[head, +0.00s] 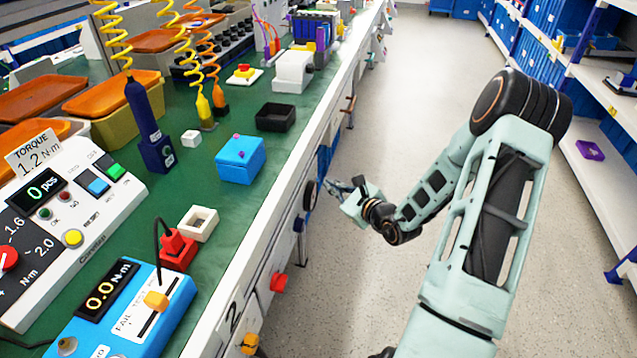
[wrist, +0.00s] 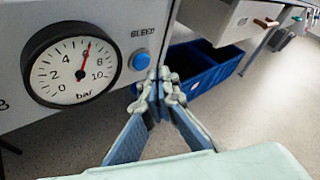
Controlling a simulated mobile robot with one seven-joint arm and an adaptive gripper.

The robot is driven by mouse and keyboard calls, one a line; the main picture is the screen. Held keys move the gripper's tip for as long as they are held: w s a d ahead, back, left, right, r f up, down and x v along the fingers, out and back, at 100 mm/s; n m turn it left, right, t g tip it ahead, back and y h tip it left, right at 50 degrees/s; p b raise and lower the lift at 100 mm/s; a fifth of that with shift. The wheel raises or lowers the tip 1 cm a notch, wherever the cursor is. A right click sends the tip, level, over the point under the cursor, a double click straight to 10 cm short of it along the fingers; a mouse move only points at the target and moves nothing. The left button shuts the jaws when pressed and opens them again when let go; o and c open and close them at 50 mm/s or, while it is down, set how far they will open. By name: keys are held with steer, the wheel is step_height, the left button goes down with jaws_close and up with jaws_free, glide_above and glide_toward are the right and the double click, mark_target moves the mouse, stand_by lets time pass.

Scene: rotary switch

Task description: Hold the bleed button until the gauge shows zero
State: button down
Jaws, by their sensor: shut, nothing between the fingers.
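In the wrist view, a round black-rimmed gauge (wrist: 74,64) marked "bar" is on the grey bench front. Its red needle points up, slightly right, near where 6 falls on the scale. The blue bleed button (wrist: 140,61) is to the gauge's right, under the label "BLEED", and stands out from the panel. My gripper (wrist: 160,78) is shut and empty, its tips appearing just right of and below the button, with a gap in the picture. In the head view, my gripper (head: 334,186) is beside the bench front, near the gauge (head: 310,195) seen edge-on.
A blue bin (wrist: 200,68) sits under the bench beyond the button. The green bench top (head: 225,205) carries a torque unit (head: 75,215), a blue box (head: 240,160) and several other items. The aisle floor on the right is clear.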

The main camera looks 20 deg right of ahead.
steer(key=shift+w+a, duration=0.1)
steer(key=shift+w+a, duration=0.15)
steer(key=shift+a, duration=0.1)
steer(key=shift+w+a, duration=0.25)
steer(key=shift+a, duration=0.15)
stand_by(1.6)
steer(key=shift+s+d, duration=0.1)
steer(key=shift+d, duration=0.05)
stand_by(1.6)
steer(key=shift+s+d, duration=0.4)
steer(key=shift+d, duration=0.2)
steer(key=shift+s+d, duration=0.7)
steer(key=shift+d, duration=0.35)
steer(key=shift+s+d, duration=0.7)
steer(key=shift+d, duration=0.35)
